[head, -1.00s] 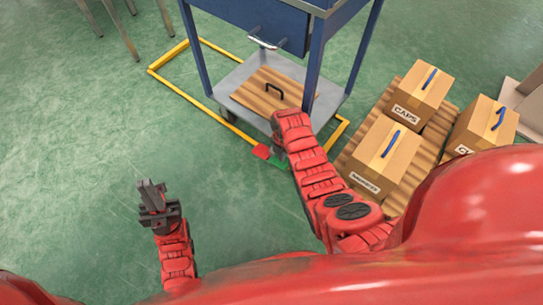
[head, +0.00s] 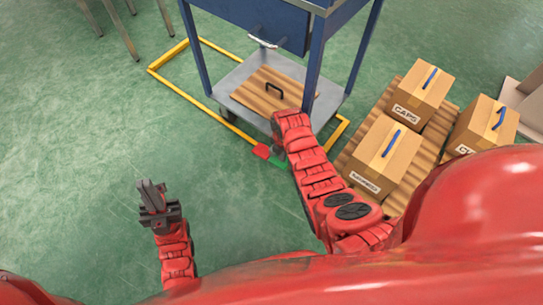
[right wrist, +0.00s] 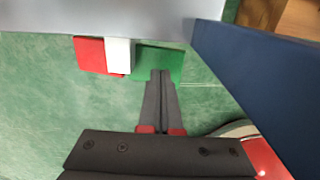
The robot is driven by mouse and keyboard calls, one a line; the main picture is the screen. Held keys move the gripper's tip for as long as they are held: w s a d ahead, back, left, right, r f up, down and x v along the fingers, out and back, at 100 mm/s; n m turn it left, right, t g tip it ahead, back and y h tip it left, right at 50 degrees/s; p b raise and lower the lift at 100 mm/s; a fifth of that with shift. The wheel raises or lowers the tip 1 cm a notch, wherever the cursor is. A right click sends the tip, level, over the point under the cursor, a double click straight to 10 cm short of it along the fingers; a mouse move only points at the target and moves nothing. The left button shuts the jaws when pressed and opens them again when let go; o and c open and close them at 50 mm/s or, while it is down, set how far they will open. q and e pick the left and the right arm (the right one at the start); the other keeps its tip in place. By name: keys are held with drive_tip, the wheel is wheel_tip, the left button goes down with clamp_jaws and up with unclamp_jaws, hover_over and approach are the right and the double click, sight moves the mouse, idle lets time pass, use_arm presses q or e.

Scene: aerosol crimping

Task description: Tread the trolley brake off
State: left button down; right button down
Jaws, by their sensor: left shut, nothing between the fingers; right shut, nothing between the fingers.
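The trolley (head: 317,60) has a blue frame and a grey lower shelf. Low at its near edge are a red pedal (head: 262,151) and a green pedal (head: 280,164), side by side. In the right wrist view, the red pedal (right wrist: 91,55) lies left of a white piece (right wrist: 118,56) and the green pedal (right wrist: 158,63) right of it. My right gripper (right wrist: 162,74) is shut and empty, its tips overlapping the green pedal; I cannot tell whether they touch. In the head view my own arm hides its fingers. My left gripper (head: 149,187) is shut and empty over open floor.
A wooden board with a black handle (head: 268,92) lies on the lower shelf. A yellow floor line (head: 182,87) runs around the trolley. Cardboard boxes (head: 389,152) stand on a pallet (head: 432,140) to the right.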

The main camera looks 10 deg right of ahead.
drive_tip(key=shift+f+b, duration=0.9)
drive_tip(key=shift+f, duration=0.55)
drive_tip(key=shift+r+p, duration=3.05)
drive_tip(key=shift+r, duration=1.1)
